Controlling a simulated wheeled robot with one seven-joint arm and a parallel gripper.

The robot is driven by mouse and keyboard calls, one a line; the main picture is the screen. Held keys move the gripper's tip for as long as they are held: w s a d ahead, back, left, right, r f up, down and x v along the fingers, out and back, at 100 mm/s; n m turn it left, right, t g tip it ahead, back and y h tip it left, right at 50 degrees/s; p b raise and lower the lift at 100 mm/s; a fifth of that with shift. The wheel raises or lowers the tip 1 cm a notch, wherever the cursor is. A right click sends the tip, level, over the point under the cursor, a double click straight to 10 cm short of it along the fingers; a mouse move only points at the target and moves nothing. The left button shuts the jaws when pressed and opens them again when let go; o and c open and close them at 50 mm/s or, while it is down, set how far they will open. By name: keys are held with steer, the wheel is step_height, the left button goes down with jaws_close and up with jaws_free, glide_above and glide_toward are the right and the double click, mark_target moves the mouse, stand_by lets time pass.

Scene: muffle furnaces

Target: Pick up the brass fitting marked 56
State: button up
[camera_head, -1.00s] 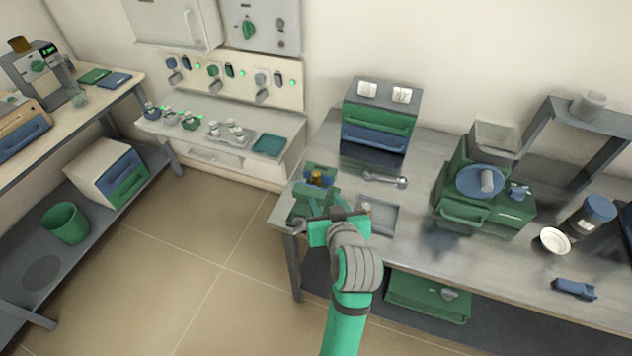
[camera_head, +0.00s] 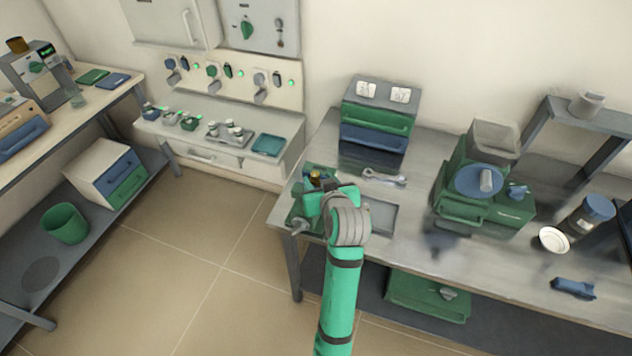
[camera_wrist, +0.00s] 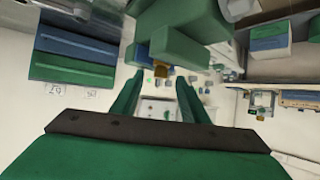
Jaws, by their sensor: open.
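A small brass fitting (camera_head: 315,175) stands at the green and blue vise (camera_head: 298,219) on the left end of the workbench. It also shows in the wrist view as a small gold piece (camera_wrist: 161,71), just beyond my fingertips. No number on it can be read. My gripper (camera_head: 318,198) is right beside the fitting at the vise, partly covered by my wrist. In the wrist view my gripper's two green fingers (camera_wrist: 155,88) are apart with nothing between them. The fitting appears ahead of the gap; whether anything touches cannot be told.
A wrench (camera_head: 384,178) and a shallow grey tray (camera_head: 382,216) lie right of the vise. A green and blue drawer cabinet (camera_head: 378,115) stands behind. A green machine (camera_head: 482,195) stands farther right. Floor left of the bench is clear.

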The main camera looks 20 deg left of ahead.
mark_target(315, 182)
steer(key=shift+x, duration=1.2)
jaws_close()
